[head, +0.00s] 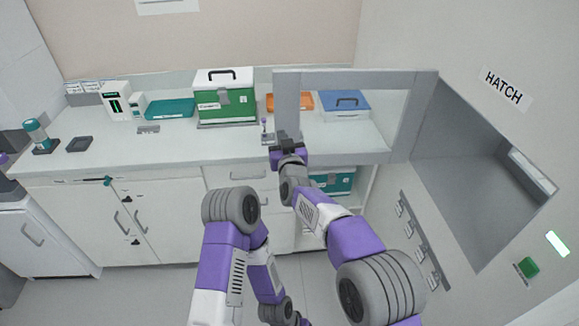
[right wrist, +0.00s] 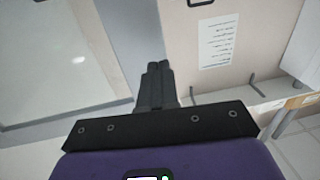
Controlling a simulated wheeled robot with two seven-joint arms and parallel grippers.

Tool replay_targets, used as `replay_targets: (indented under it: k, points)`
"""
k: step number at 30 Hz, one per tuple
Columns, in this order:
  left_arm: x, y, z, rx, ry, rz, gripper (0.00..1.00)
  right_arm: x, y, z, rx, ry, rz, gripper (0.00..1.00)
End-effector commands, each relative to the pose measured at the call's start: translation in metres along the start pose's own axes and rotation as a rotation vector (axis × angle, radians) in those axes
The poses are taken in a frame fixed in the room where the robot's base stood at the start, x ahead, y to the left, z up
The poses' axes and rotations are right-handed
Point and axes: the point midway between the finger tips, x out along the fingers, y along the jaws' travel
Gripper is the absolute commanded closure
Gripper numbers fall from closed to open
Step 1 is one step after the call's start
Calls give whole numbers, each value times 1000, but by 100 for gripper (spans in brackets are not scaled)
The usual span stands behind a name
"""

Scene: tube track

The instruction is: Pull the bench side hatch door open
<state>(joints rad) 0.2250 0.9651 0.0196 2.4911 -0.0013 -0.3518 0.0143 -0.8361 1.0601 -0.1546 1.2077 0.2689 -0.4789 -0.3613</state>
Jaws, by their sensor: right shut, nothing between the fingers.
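The hatch door (head: 415,110) is a grey frame around a clear pane. It stands swung out from the right-hand wall, with the hatch opening (head: 460,150) uncovered beside it. My right gripper (head: 285,136) is shut and empty at the lower left corner of the door, by its free edge. I cannot tell whether it touches the frame. In the right wrist view the shut fingers (right wrist: 158,72) point ahead, with the door's pane and grey frame (right wrist: 90,125) to their left. No door handle shows clearly. My left arm bends down in the middle; its gripper is out of view.
A white bench (head: 130,160) runs along the back wall, with a green case (head: 225,106), a blue box (head: 343,112) and an orange tray (head: 300,101). A green button (head: 528,267) is on the right wall. A teal case (head: 335,182) sits below the bench.

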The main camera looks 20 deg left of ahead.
Motion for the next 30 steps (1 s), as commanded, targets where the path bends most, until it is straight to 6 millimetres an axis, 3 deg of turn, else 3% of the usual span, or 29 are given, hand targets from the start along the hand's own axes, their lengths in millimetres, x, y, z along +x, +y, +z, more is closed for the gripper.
replay_targets:
  k: [16,26,30]
  points:
    - [4,-1,-1,0,1,0,57,-73,-11,-2,0,2,-1,100]
    - [4,-1,-1,0,1,0,57,-85,-12,-2,0,2,0,100]
    - [4,-1,-1,0,1,0,57,-86,2,16,7,-35,14,100]
